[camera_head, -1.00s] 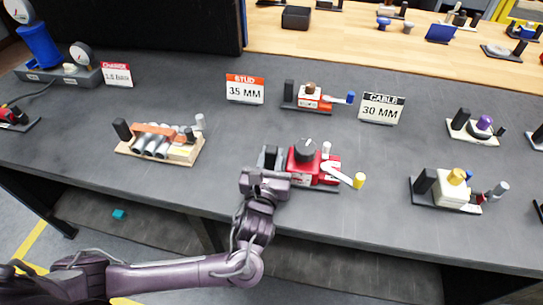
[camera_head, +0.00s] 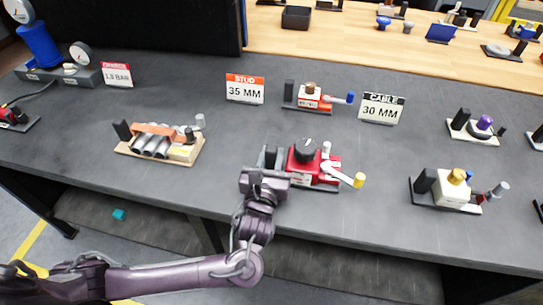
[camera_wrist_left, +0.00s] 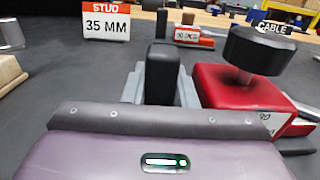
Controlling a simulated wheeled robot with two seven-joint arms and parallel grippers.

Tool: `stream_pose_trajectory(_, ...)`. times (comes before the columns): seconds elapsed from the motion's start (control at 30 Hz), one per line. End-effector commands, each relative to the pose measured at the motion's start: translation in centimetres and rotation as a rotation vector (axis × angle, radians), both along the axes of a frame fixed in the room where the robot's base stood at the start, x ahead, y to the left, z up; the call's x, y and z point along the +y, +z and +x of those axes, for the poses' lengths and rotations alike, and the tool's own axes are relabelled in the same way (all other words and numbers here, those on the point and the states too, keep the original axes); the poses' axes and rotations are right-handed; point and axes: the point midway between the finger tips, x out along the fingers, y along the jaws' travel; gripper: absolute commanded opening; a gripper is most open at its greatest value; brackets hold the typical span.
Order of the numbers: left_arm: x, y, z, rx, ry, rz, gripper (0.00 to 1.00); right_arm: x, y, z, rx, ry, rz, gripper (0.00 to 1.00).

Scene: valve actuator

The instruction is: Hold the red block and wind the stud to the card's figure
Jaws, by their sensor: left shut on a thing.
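The red block (camera_head: 319,168) sits on a dark base near the bench's front edge, with a black round knob (camera_head: 306,148) on top and a white lever with a yellow tip (camera_head: 358,180) at its right. In the left wrist view the red block (camera_wrist_left: 235,88) is at the right. My left gripper (camera_head: 269,158) is at the left end of that base, its grey fingers shut on a black upright post (camera_wrist_left: 163,72) beside the red block. The stud card (camera_head: 245,88) reads 35 MM; it also shows in the wrist view (camera_wrist_left: 106,24). My right gripper is out of view.
Behind stands a smaller red-orange block (camera_head: 309,98) with a blue-tipped lever. The cable card (camera_head: 381,108) reads 30 MM. A wooden rack with grey cylinders (camera_head: 160,146) lies left, a white block unit (camera_head: 453,190) right.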

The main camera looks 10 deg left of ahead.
Motion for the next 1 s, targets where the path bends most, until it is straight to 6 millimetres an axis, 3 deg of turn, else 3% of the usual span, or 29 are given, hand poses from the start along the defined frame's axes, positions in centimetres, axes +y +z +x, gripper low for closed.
stream_pose_trajectory(0.37,0.0,0.4,0.1,-0.008,0.001,-0.008,0.00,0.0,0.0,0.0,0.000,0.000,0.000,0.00)
stream_pose_trajectory(0.4,0.0,0.4,0.1,-0.008,0.001,-0.008,0.30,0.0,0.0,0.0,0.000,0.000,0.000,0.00)
stream_pose_trajectory(0.57,0.0,0.3,0.1,-0.006,0.000,-0.006,0.51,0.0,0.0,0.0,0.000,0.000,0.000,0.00)
stream_pose_trajectory(0.87,-0.1,0.2,-0.2,-0.003,-0.001,-0.005,0.51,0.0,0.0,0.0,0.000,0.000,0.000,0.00)
stream_pose_trajectory(1.0,-0.2,0.1,-1.9,-0.001,-0.003,-0.006,0.51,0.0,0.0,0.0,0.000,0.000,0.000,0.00)
